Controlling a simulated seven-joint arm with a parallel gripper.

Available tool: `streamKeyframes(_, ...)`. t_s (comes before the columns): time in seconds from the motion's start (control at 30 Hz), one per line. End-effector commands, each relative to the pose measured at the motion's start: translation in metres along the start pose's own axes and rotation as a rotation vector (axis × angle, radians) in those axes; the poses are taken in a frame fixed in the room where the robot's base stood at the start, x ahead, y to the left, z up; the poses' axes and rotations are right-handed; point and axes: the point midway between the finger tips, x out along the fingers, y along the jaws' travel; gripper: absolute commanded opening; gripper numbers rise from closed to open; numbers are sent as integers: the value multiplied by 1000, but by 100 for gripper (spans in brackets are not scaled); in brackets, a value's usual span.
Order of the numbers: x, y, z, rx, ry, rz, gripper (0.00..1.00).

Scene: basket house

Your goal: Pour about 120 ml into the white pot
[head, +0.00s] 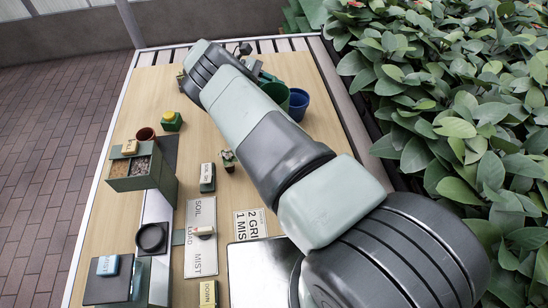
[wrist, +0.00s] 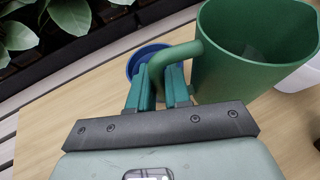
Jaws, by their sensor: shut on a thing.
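My gripper (wrist: 158,78) is shut on the curved handle of a green jug (wrist: 248,55), one teal finger on each side of the handle. The jug's wide mouth is visible in the wrist view; I cannot make out any liquid inside. In the head view the jug (head: 276,94) is partly behind my arm. A white rounded thing (wrist: 306,76), probably the white pot, shows only in part behind the jug at the right edge of the wrist view. My arm seems to hide it in the head view.
A blue pot (head: 300,103) stands beside the jug; it also shows in the wrist view (wrist: 134,62). A green box (head: 140,170), a brown pot (head: 146,134) and a small plant (head: 228,160) stand on the wooden table. Leafy bushes (head: 460,90) border the right side.

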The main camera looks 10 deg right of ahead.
Motion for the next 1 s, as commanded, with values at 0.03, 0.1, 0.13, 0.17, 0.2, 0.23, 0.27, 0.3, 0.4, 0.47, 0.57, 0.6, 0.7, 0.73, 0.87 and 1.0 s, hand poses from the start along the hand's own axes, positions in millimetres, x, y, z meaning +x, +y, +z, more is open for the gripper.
streamKeyframes(0.03, -1, -3, 3, 18, 3, 6, 0)
streamKeyframes(0.1, -2, -4, 3, 50, 10, 22, 0)
streamKeyframes(0.13, -2, -6, 4, 64, 12, 28, 0)
streamKeyframes(0.17, -2, -7, 5, 82, 16, 35, 0)
streamKeyframes(0.2, -2, -9, 6, 106, 22, 44, 0)
streamKeyframes(0.23, -1, -11, 4, 119, 24, 53, 0)
streamKeyframes(0.27, 0, -12, 4, 137, 27, 59, 0)
streamKeyframes(0.3, 1, -14, 3, 159, 32, 68, 0)
streamKeyframes(0.4, 3, -20, 2, 224, 46, 97, 0)
streamKeyframes(0.47, 4, -24, 1, 258, 56, 111, 0)
streamKeyframes(0.57, 4, -31, 5, 318, 69, 136, 0)
streamKeyframes(0.6, 4, -34, 6, 341, 74, 147, 0)
streamKeyframes(0.7, 4, -41, 10, 400, 87, 171, 0)
streamKeyframes(0.73, 3, -44, 14, 418, 90, 179, 0)
streamKeyframes(0.87, 1, -53, 24, 484, 105, 206, 0)
streamKeyframes(1.0, 0, -59, 31, 535, 118, 227, 0)
